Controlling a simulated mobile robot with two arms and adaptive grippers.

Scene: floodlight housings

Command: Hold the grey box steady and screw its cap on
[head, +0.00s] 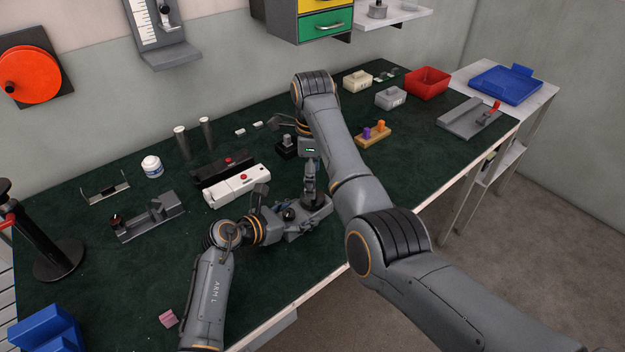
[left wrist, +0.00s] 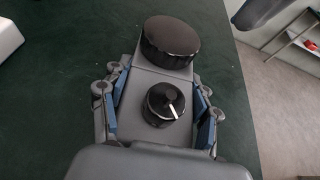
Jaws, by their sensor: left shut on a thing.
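The grey box (left wrist: 145,85) lies on the green bench mat, near the front edge in the head view (head: 296,230). My left gripper (head: 287,217) is shut on it; in the left wrist view its blue pads press on both sides. A black ribbed cap (left wrist: 171,40) sits at the far end of the box; I cannot tell how tightly. A smaller black knob (left wrist: 165,104) with a white mark is nearer the left wrist camera. My right gripper (head: 310,187) points down just above the cap end in the head view; its fingertips are too small to read.
A white housing (head: 236,186) and a black one (head: 222,168) lie behind the box. A grey fixture (head: 150,218) is to the left. A wooden block with purple and orange pegs (head: 374,136), a red bin (head: 428,83) and a blue tray (head: 507,84) are to the right.

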